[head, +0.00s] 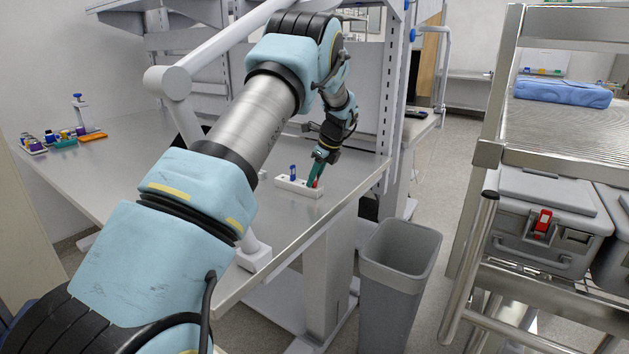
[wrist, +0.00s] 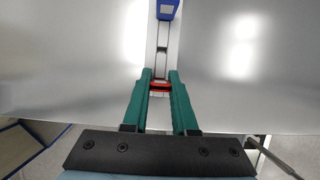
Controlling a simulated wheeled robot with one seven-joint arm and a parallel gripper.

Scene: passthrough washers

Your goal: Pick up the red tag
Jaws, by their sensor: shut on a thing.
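The red tag (wrist: 160,85) sits between the green fingers of my gripper (wrist: 160,76) in the wrist view, and the fingers are shut on it. In the head view, a bit of red (head: 315,184) shows at the fingertips of my gripper (head: 317,174), at the right part of a small white rack (head: 298,189) on the grey table. The fingers hide much of the tag there. I cannot tell whether the tag is still seated in the rack.
A blue item (head: 292,170) stands in the rack left of my fingers; it also shows in the wrist view (wrist: 167,9). A grey bin (head: 398,262) stands below the table edge. A metal cart (head: 560,125) is at right. Small coloured items (head: 65,138) sit far left.

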